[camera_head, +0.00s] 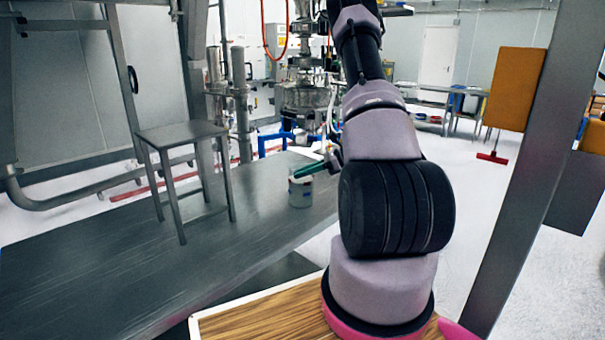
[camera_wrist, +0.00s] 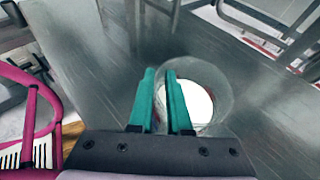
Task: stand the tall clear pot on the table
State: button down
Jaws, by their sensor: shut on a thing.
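The tall clear pot (camera_head: 300,193) is upright at the right end of the dark metal table (camera_head: 120,270), close to its edge. I cannot tell whether its base touches the table or hangs just above it. In the wrist view the pot (camera_wrist: 222,80) is seen from above, with a round white area inside. My gripper (camera_head: 300,174) has green fingers and reaches in from the right at the pot's rim. In the wrist view the fingers (camera_wrist: 161,74) are close together, shut on the pot's wall; the exact contact is partly hidden.
A grey metal stool (camera_head: 182,133) stands on the table left of the pot. Steel pipes and a sifter machine (camera_head: 306,95) rise behind the table. A wooden surface (camera_head: 265,318) lies near my base. The table's front left is clear.

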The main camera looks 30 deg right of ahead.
jog(key=c, duration=0.8)
grip_release()
jog(key=shift+c, duration=0.2)
